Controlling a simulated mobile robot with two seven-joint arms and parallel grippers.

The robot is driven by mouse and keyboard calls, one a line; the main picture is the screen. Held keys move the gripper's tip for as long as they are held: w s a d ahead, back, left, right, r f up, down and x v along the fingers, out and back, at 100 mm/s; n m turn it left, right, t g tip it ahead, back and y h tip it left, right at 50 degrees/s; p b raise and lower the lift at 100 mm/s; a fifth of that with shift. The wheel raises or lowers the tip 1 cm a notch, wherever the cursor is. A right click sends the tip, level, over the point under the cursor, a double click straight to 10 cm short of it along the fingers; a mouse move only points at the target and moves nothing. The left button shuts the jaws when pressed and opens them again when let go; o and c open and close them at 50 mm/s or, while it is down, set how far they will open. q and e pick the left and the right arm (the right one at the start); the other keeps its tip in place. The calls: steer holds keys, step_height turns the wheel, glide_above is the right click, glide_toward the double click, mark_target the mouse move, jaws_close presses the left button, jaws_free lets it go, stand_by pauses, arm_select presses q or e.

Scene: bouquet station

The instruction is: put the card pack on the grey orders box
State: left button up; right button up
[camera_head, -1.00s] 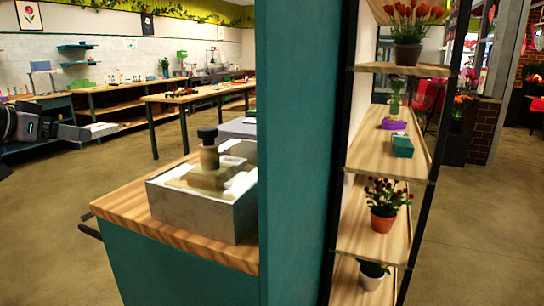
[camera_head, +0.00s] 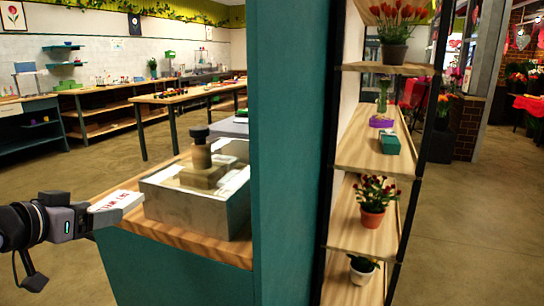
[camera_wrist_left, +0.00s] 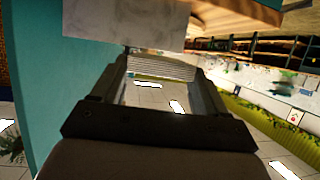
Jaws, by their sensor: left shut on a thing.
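The grey orders box (camera_head: 186,217) is an open, marbled grey tray on the wooden top of a teal counter. A wooden stamp with a dark knob (camera_head: 201,160) stands over papers in it. My left gripper (camera_head: 98,214) is shut on the card pack (camera_head: 122,199), a white pack with red lettering. The pack is just left of the box, near its rim; I cannot tell if they touch. In the left wrist view the card pack (camera_wrist_left: 160,68) sits between the fingers, with the grey box (camera_wrist_left: 120,22) beyond. My right gripper is not in view.
A teal panel (camera_head: 290,150) rises right beside the box. Beyond it a shelf (camera_head: 370,152) holds potted flowers and small boxes. A strip of wooden counter top (camera_head: 175,243) is bare in front of the box. Floor is open at left.

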arm_select(q)
steer(key=s+d+f+n+y, duration=0.1)
steer(key=s+d+f, duration=0.3)
steer(key=d+f, duration=0.3)
steer(key=s+d+f+n+y, duration=0.1)
steer(key=s+d+f, duration=0.4)
steer(key=d+f, duration=0.3)
steer(key=shift+s+d+f, duration=0.15)
steer(key=shift+s+d, duration=0.1)
steer(key=shift+d, duration=0.25)
